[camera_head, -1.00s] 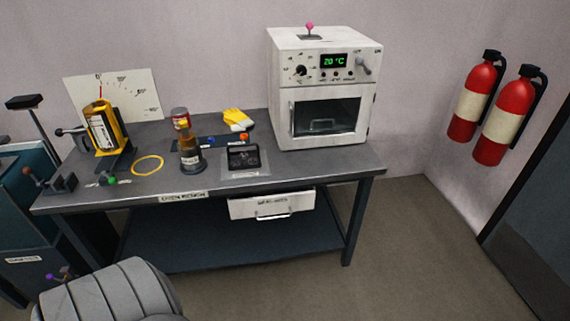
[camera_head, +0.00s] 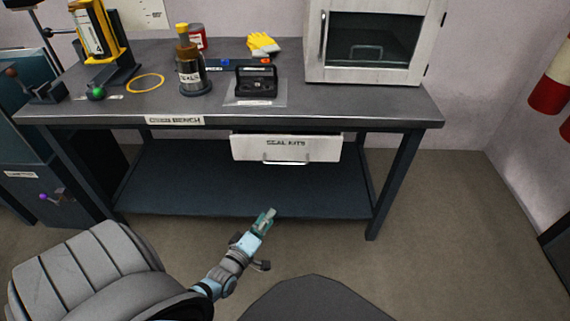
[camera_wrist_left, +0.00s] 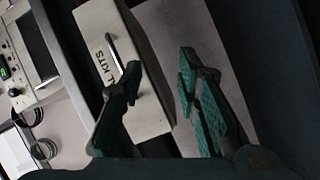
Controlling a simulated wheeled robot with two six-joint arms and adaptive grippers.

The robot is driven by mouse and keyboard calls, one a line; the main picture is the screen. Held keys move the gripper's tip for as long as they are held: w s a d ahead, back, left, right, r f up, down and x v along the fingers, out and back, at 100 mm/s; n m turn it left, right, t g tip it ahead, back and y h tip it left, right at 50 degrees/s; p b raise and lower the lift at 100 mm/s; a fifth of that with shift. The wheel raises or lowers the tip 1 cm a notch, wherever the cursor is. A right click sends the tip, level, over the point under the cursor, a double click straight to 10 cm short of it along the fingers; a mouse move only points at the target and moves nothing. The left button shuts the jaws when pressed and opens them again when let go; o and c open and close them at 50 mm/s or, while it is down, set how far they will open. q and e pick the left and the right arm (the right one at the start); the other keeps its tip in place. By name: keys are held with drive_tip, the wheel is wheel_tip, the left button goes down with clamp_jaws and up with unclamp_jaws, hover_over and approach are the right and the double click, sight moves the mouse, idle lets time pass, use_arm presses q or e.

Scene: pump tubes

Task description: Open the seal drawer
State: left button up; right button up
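The white seal drawer (camera_head: 250,148), labelled "SEAL KITS", hangs under the right half of the bench top. It looks shut or nearly so; I cannot tell for sure. Its metal bar handle (camera_head: 286,162) is at the lower front. My left gripper (camera_head: 266,219) is in front of and below the drawer, apart from it in the head view. In the left wrist view the gripper's teal-padded fingers (camera_wrist_left: 160,95) are spread with nothing between them. The drawer (camera_wrist_left: 97,22) and its handle (camera_wrist_left: 122,52) lie beyond the fingers, partly hidden by one of them. My right gripper does not show.
The bench top (camera_head: 360,103) overhangs the drawer, with a bench leg (camera_head: 395,185) to the right and a lower shelf (camera_head: 190,190) beneath. A white oven (camera_head: 312,60), a dark device (camera_head: 256,82) and yellow gloves (camera_head: 262,43) stand on top. The floor in front is clear.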

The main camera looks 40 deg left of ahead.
use_arm(q)
drive_tip(key=w+a+r+n+t+y+b, duration=0.1)
drive_tip(key=w+a+r+n+t+b, duration=0.15)
drive_tip(key=r+n, duration=0.2)
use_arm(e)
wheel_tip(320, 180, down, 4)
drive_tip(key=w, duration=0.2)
use_arm(q)
drive_tip(key=b, duration=0.1)
approach(285, 163)
drive_tip(key=w, duration=0.3)
drive_tip(key=shift+t, duration=0.35)
drive_tip(key=b+x, duration=0.1)
drive_tip(key=x, duration=0.1)
drive_tip(key=b+x, duration=0.1)
drive_tip(key=x, duration=0.4)
drive_tip(key=shift+w+a+f+b, duration=0.1)
drive_tip(key=shift+a+f+b, duration=0.25)
drive_tip(key=shift+a+b, duration=0.05)
clamp_jaws()
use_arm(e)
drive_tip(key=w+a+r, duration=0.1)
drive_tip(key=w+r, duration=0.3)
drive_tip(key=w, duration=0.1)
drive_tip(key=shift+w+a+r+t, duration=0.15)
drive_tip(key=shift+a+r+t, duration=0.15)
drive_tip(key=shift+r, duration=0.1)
